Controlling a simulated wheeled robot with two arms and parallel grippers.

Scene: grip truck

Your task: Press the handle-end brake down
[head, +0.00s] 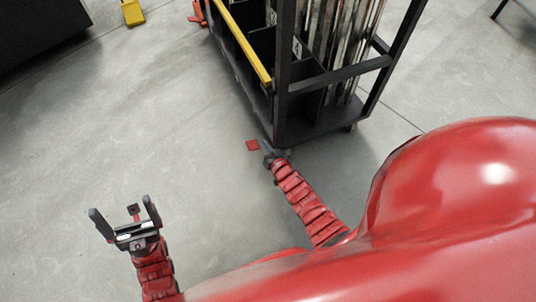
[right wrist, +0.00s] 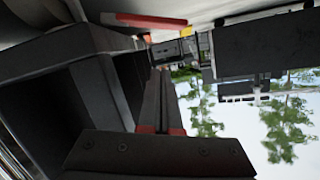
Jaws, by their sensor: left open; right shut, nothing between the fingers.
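A red brake pedal (head: 252,146) shows low at the near bottom corner of the black grip truck (head: 330,128). In the right wrist view a red bar (right wrist: 150,20), which looks like the same pedal, lies beyond my fingertips. My right gripper (head: 268,154) is shut and empty, close beside the pedal at the truck's corner. In the right wrist view its fingers (right wrist: 160,72) are together, with the truck's dark frame (right wrist: 60,45) to their left. I cannot tell whether they touch the pedal. My left gripper (head: 124,212) is open and empty above the floor, well left of the truck.
The truck holds upright metal poles (head: 335,40) and has a yellow rail (head: 243,40) along its left side. An orange-red part (head: 197,12) shows at its far end. A yellow object (head: 132,12) is on the floor at the back. The grey floor (head: 150,110) left of the truck is clear.

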